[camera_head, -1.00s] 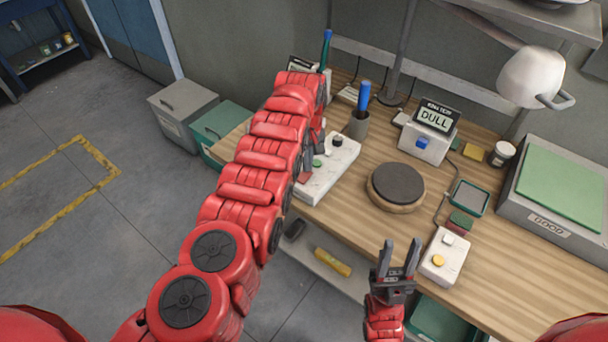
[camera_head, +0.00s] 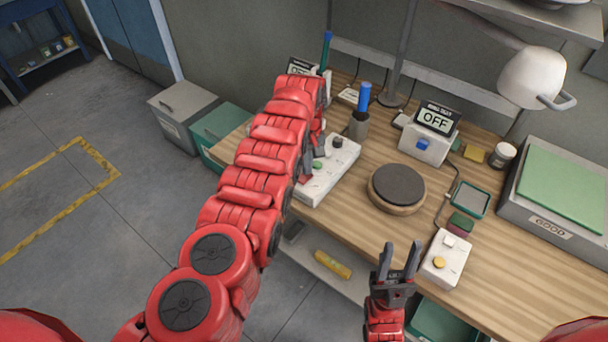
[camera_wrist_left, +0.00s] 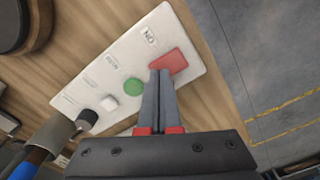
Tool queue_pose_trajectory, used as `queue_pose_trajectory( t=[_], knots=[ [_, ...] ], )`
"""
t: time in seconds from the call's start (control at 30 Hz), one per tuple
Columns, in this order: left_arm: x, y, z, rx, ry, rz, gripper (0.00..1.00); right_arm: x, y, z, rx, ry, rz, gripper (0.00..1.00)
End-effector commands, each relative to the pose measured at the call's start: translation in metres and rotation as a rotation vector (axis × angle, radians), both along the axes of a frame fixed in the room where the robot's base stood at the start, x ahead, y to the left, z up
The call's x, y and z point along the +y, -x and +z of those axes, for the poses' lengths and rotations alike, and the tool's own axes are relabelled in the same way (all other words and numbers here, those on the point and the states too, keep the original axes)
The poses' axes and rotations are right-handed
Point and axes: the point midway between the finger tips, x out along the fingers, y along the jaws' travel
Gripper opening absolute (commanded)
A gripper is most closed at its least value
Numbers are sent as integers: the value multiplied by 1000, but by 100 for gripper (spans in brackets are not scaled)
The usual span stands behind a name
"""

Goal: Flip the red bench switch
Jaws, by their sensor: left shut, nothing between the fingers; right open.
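The red bench switch (camera_wrist_left: 168,64) shows in the left wrist view, on a white control panel (camera_wrist_left: 190,48) beside an "ON" label. My left gripper (camera_wrist_left: 158,72) is shut and empty, its tips at the switch's edge; I cannot tell whether they touch it. In the head view the gripper (camera_head: 312,158) is at the panel (camera_head: 335,178), and my arm hides the switch. The display box (camera_head: 436,118) reads "OFF".
A cup with a blue-handled tool (camera_head: 359,125) stands behind the panel. A round dark plate (camera_head: 398,184) and a white box with a yellow button (camera_head: 444,258) are to the right.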

Motion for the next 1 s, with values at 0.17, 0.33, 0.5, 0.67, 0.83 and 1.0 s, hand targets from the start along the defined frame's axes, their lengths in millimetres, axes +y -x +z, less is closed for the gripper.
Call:
queue_pose_trajectory(
  t=[0.17, 0.33, 0.5, 0.67, 0.83, 1.0],
  knots=[
    [0, 0, 21, -2, 0, 0, 0, 0, 0, 19, 0, 0, 0, 43],
    [0, -1, 35, -2, 0, 0, 0, 0, 0, 31, 0, 0, 0, 43],
    [0, 0, 49, 0, 0, 0, 0, 0, 0, 41, 0, 0, 0, 43],
    [0, 0, 62, 0, 0, 0, 0, 0, 0, 49, 0, 0, 0, 43],
    [0, 0, 66, -1, 1, 0, 0, 0, 0, 50, 0, 0, 0, 43],
    [0, 0, 65, -1, 1, 0, 0, 0, 0, 49, 0, 0, 0, 43]
  ],
)
